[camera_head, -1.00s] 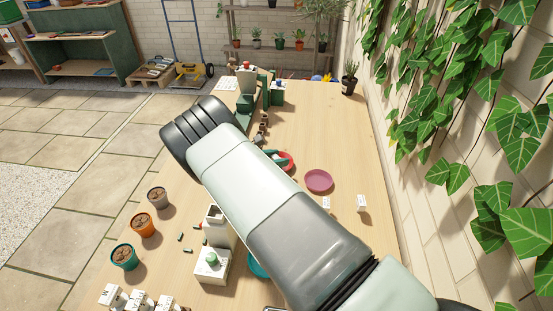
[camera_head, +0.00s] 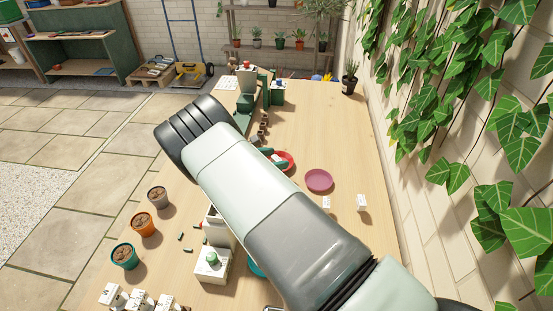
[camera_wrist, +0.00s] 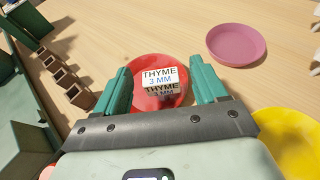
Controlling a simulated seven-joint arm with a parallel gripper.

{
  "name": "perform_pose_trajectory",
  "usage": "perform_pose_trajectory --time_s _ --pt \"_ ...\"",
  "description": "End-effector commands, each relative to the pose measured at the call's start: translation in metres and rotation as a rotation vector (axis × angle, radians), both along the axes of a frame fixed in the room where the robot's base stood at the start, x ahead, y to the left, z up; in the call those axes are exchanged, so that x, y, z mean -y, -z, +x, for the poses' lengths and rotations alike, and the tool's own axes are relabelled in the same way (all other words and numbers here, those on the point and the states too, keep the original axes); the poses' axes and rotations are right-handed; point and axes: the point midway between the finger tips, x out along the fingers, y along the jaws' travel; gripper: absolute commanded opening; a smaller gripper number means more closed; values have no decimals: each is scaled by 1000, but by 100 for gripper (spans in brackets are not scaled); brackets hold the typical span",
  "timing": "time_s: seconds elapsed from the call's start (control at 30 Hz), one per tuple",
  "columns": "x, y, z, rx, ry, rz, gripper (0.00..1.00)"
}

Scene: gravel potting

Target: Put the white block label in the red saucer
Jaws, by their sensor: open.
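The white block label (camera_wrist: 160,82), printed "THYME 3 MM" on two faces, lies in the red saucer (camera_wrist: 147,100) in the wrist view. My gripper (camera_wrist: 165,68) is open, with its green fingers on either side of the label and a gap to each side. In the head view, the red saucer (camera_head: 289,159) is partly hidden behind my arm, and my gripper's green fingers (camera_head: 272,157) show over it. The label is mostly hidden there.
A pink saucer (camera_wrist: 237,44) stands right of the red one, and a yellow saucer (camera_wrist: 290,140) is nearer. White upright tags (camera_head: 361,202) stand at the right. Small brown pots (camera_wrist: 68,82) line the left. Potted soil (camera_head: 124,256) and a white box (camera_head: 211,266) stand at front left.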

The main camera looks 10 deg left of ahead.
Motion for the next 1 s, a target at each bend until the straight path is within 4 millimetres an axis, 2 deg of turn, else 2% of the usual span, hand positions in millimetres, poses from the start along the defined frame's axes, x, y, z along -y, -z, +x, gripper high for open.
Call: perform_pose_trajectory --time_s 0.3,0.5,0.87,0.97,1.0 --pt "-46 -27 -45 0 -4 0 71" --pt "-65 -38 -64 0 -3 2 71" --pt "-68 -45 -70 2 11 10 71" --pt "-57 -65 -65 11 71 66 71" --pt "-48 -79 -63 19 116 108 71"
